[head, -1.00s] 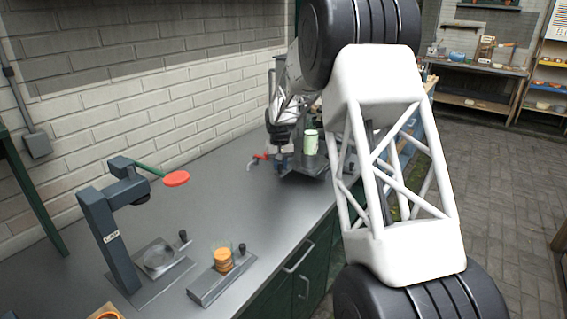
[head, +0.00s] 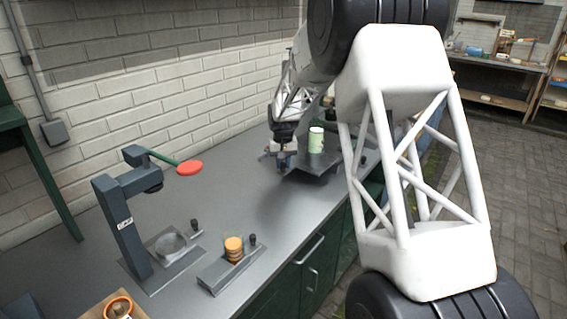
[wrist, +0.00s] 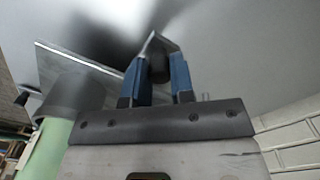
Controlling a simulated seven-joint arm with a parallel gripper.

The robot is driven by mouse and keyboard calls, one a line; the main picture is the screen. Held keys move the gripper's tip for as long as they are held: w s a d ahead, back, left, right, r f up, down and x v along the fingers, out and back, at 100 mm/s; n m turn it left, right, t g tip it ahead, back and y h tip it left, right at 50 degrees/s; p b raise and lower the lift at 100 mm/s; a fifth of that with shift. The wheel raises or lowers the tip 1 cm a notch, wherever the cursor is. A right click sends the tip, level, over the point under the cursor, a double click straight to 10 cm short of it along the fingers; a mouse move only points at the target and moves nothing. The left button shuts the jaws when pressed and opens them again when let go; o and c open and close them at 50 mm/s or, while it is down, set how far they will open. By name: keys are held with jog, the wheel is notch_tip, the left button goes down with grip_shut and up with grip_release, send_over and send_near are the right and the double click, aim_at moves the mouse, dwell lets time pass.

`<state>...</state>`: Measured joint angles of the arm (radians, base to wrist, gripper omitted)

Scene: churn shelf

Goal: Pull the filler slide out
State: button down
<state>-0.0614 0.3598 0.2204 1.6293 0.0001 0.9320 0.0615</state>
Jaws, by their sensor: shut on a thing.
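The filler slide appears to be the dark grey plate (head: 318,166) at the far end of the counter. A pale green can (head: 316,140) stands upright on it. My gripper (head: 287,158) is at the plate's left side, low over the counter. In the wrist view the blue fingers of my gripper (wrist: 160,78) are shut on a dark knob (wrist: 159,62). The plate's edge (wrist: 85,62) and the green can (wrist: 48,150) show to the left of the fingers. The knob's join to the plate is hidden.
A dark press (head: 122,215) with a red-ended lever (head: 189,168) stands at the left. Nearer the front edge is a small slide (head: 214,274) with an orange stack (head: 234,248). A wooden box (head: 95,312) is at the bottom. The counter between press and plate is clear.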

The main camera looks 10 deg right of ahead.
jog(key=c, duration=1)
grip_release()
jog(key=shift+o, duration=0.2)
jog(key=shift+r, duration=3.95)
